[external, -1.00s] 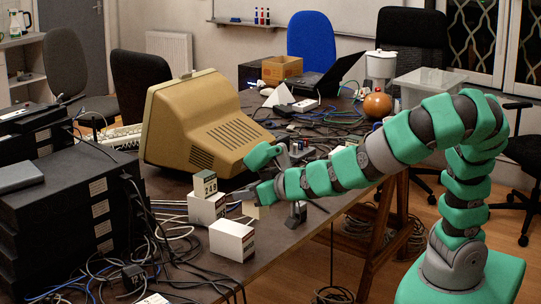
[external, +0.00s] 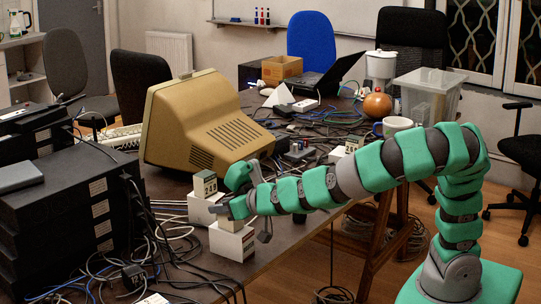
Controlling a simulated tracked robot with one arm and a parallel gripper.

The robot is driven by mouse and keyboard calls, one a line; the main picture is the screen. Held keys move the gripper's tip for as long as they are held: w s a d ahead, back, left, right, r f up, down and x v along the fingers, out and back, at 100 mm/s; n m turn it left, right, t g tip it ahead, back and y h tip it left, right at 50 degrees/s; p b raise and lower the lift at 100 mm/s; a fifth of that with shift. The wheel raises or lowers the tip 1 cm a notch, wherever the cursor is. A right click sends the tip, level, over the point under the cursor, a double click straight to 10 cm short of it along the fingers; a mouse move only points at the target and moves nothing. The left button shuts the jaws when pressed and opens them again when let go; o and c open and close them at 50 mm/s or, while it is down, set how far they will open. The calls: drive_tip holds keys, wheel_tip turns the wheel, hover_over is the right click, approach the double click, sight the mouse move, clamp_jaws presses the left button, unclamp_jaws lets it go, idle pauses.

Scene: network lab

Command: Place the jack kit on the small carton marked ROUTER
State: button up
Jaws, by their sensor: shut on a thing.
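My gripper (external: 224,209) is shut on a small pale box, which I take to be the jack kit (external: 231,224); the fingers hide much of it. The box is directly over the front white carton (external: 230,243) near the table's front edge. In this view its lower edge meets the carton's top; I cannot tell whether it rests there or hangs just above. The lettering on the cartons is too small to read, so I cannot tell which is marked ROUTER.
A beige monitor (external: 205,125) stands behind my gripper. Black stacked equipment (external: 75,215) is at the left, with loose cables (external: 165,265) in front.

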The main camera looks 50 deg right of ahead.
drive_tip(key=shift+f, duration=0.1)
drive_tip(key=o, duration=1)
drive_tip(key=shift+o, duration=0.2)
drive_tip(key=shift+r, duration=0.25)
drive_tip(key=p+v, duration=0.6)
drive_tip(key=v, duration=0.6)
drive_tip(key=shift+p, duration=0.3)
